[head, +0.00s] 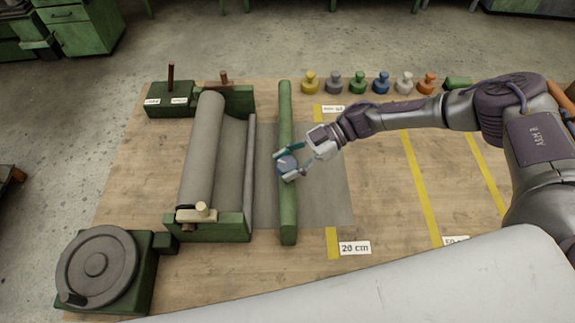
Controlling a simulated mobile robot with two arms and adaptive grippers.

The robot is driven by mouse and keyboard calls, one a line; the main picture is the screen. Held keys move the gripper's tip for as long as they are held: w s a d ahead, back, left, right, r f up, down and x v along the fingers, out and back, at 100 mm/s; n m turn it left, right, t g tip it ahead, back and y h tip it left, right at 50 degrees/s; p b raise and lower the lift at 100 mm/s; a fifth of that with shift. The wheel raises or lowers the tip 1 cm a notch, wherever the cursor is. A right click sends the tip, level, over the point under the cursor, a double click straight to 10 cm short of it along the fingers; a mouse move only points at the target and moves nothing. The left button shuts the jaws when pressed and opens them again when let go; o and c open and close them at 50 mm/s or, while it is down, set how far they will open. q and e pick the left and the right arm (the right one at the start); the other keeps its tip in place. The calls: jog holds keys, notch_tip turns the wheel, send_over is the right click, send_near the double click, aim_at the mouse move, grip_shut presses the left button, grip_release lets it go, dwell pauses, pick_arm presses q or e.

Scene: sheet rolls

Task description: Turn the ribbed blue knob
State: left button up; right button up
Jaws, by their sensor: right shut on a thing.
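The blue knob (287,165) shows in the head view, on or over the long green bar (287,215) that lies across the grey sheet. My right gripper (289,164) reaches in from the right and is shut on the blue knob, with its fingers around the sides. The ribs of the knob are too small to make out. A pale mark shows on its top. The underside of the knob is hidden. My left gripper is not in view.
A grey sheet roll (203,150) sits in a green stand to the left. A round grey wheel (97,265) is at the front left. Several coloured knobbed pieces (381,83) line the back edge. Yellow strips (421,190) mark the table at right, which is mostly clear.

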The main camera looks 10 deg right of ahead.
aim_at(287, 164)
jog(key=n+g+h+b, duration=0.1)
jog(key=n+g+b, duration=0.2)
jog(key=b, duration=0.1)
jog(key=n+g+h+b, duration=0.2)
jog(key=n+b, duration=0.1)
jog(key=b, duration=0.2)
jog(key=n+g+h+b, duration=0.2)
jog(key=n+g+b, duration=0.1)
jog(key=b, duration=0.2)
jog(key=shift+a+f+g, duration=0.1)
jog(key=shift+f+g, duration=0.15)
jog(key=shift+g, duration=0.05)
jog(key=shift+r+n+g+h+b, duration=0.2)
jog(key=shift+n+g+h+b, duration=0.3)
jog(key=shift+h+b, duration=0.4)
jog(key=o, duration=1.2)
jog(key=shift+c, duration=0.2)
jog(key=shift+r, duration=0.1)
jog(key=shift+r, duration=0.25)
notch_tip(287, 164, up, 10)
jog(key=shift+f, duration=0.25)
